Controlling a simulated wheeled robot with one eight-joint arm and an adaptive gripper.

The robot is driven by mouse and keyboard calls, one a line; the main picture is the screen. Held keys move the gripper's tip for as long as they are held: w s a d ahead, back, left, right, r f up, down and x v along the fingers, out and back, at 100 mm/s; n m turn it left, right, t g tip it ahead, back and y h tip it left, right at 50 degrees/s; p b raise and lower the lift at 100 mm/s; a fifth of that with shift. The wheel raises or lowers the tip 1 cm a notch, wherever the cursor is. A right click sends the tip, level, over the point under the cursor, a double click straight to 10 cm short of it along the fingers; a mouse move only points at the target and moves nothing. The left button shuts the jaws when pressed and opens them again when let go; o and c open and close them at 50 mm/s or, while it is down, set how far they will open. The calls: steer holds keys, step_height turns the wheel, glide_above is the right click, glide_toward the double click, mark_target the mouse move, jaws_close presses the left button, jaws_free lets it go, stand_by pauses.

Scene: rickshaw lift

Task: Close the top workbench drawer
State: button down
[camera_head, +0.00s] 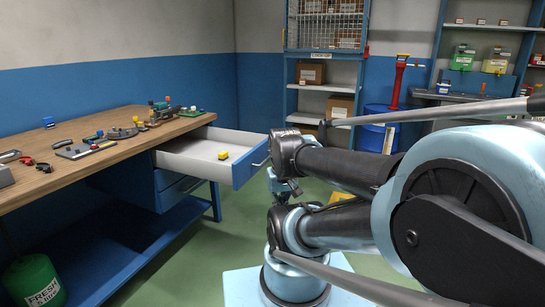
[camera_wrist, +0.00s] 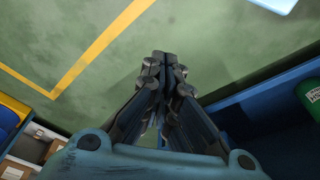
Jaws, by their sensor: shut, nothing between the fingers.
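The top workbench drawer (camera_head: 195,150) stands pulled out from the right end of the wooden workbench (camera_head: 95,165) in the head view. Its blue front (camera_head: 250,165) faces right and has a handle. A small yellow object (camera_head: 223,155) lies inside on the white bottom. My gripper (camera_wrist: 165,62) is shut and empty in the wrist view, above the green floor. The drawer cannot be made out in the wrist view. In the head view my arm covers the area right of the drawer front.
A lower blue drawer (camera_head: 180,192) sits shut below. Tools lie on the benchtop, including pliers (camera_head: 35,165). A green canister (camera_head: 32,280) stands on the bench's lower shelf. A blue barrel (camera_head: 378,125) and a shelf rack (camera_head: 322,90) stand behind. Green floor is free beside the bench.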

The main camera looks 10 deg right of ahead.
steer(key=shift+w+d, duration=0.1)
steer(key=shift+w, duration=0.2)
steer(key=w+d+r+m+y, duration=0.15)
steer(key=w+r+m, duration=0.25)
steer(key=w+m, duration=0.4)
steer(key=w+d+r+m+y, duration=0.15)
steer(key=w+r+m, duration=0.35)
steer(key=w, duration=0.5)
steer(key=w+d+f+m+t+y, duration=0.2)
steer(key=w+d+m+y, duration=0.1)
steer(key=w+d+m, duration=1.05)
steer(key=w+a+f+n, duration=0.1)
steer(key=w+a+f, duration=0.7)
steer(key=w, duration=0.1)
